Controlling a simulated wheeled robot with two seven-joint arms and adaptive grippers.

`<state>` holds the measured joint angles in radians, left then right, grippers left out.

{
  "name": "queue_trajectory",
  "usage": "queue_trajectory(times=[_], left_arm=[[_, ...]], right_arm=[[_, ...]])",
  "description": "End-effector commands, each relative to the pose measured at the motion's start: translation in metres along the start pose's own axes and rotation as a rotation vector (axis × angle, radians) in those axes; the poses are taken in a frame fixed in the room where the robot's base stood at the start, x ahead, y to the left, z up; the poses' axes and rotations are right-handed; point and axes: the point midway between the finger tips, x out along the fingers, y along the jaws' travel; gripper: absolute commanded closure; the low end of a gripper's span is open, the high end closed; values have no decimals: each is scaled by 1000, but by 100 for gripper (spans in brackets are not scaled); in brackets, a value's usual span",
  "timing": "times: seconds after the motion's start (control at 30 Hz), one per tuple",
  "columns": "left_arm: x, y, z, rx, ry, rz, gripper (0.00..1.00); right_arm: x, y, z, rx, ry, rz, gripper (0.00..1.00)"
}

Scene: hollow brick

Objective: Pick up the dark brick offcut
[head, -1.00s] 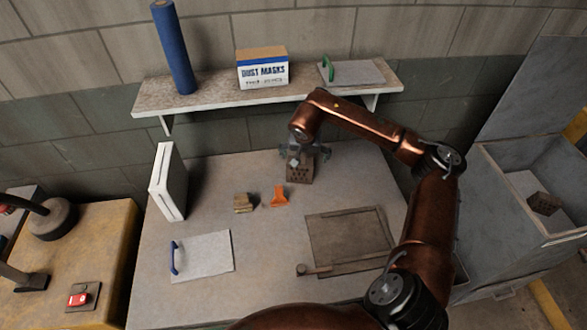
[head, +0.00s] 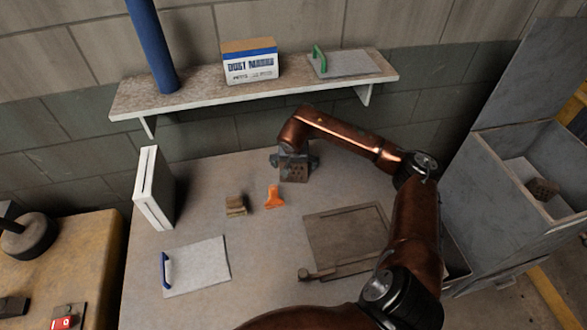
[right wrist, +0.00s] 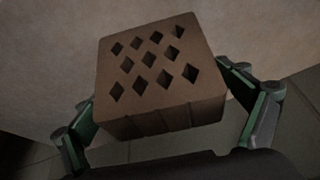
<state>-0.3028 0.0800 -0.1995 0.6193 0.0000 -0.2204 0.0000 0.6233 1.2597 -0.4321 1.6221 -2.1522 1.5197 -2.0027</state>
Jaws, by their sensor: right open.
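A brown hollow brick piece, the dark brick offcut (head: 293,174), stands at the back of the grey worktable in the head view. In the right wrist view the offcut (right wrist: 160,78) shows rows of diamond-shaped holes in its face and fills the middle. My right gripper (head: 294,162) is at the offcut, coming from above and behind. In the right wrist view the right gripper (right wrist: 166,112) is open, with one finger on each side of the offcut. A gap shows at the left finger; contact at the right finger is unclear. My left gripper is not in view.
A small tan block (head: 236,206) and an orange piece (head: 273,197) lie in front of the offcut. A shelf (head: 200,105) hangs behind. Another brick piece (head: 543,188) sits in the grey bin (head: 515,215).

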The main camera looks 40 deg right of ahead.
Motion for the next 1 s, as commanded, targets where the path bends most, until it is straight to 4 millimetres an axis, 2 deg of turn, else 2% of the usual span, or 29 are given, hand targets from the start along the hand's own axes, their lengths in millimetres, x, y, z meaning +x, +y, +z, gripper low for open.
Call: queue_trajectory(times=[0.27,1.0], left_arm=[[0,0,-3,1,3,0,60],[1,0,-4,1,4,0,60]], right_arm=[[4,-1,-1,-2,2,-1,9],[4,-1,-1,-2,2,-1,60]])
